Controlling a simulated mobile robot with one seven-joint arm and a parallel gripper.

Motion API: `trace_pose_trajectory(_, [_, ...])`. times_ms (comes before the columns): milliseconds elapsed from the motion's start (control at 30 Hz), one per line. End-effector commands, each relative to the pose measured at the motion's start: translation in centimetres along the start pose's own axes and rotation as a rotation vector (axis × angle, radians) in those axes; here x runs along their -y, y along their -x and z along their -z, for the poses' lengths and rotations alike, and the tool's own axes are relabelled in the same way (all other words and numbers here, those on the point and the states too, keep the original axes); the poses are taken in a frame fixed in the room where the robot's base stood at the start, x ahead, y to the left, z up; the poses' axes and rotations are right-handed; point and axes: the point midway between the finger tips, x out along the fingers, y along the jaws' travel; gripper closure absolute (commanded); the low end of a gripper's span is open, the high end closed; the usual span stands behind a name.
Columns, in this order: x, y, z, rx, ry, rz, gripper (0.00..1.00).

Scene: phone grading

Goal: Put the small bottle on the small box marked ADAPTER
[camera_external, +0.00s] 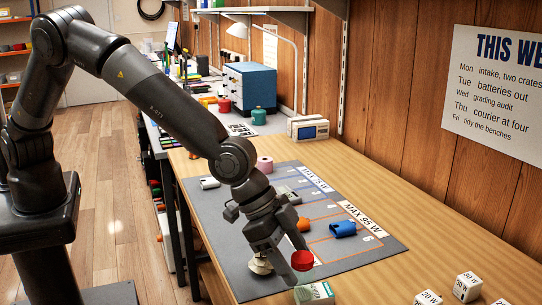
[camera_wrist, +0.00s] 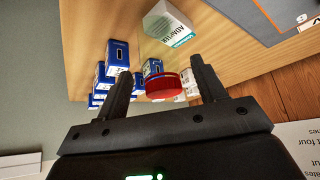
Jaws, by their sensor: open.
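The box marked ADAPTER (camera_external: 316,293) is white with a green band and stands at the bottom edge of the outside view. In the wrist view the ADAPTER box (camera_wrist: 170,26) is at the top, beyond the fingers. A round red piece, seemingly the small bottle's cap (camera_external: 302,261), shows at my fingertips. In the wrist view the red cap (camera_wrist: 163,87) lies between the two fingers, with visible gaps beside it. The bottle's body is not clear. My gripper (camera_external: 294,257) is open around the cap, close to the ADAPTER box; the cap's height above the box is hard to tell.
Blue boxes (camera_wrist: 112,60) are stacked close to the left finger in the wrist view. White wattage blocks (camera_external: 467,286) stand at the lower right. A grey mat (camera_external: 225,225) carries a blue piece (camera_external: 343,229) and other parts. Bare wood lies right of the mat.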

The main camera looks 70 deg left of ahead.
Motion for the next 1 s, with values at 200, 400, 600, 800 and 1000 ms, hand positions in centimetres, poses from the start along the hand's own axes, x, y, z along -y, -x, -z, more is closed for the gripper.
trace_pose_trajectory(200, [0.0, 4.5, 0.1, -0.003, 0.001, -0.001, 0.36])
trace_pose_trajectory(400, [-0.1, 7.4, 0.1, -0.002, 0.0, -0.001, 0.36])
trace_pose_trajectory(600, [0.0, 8.6, 0.0, 0.0, -0.001, 0.0, 0.36])
trace_pose_trajectory(800, [0.5, 9.2, 0.0, 0.0, 0.006, 0.002, 0.36])
trace_pose_trajectory(1000, [6.0, 14.4, -0.8, 0.005, 0.092, 0.015, 0.36])
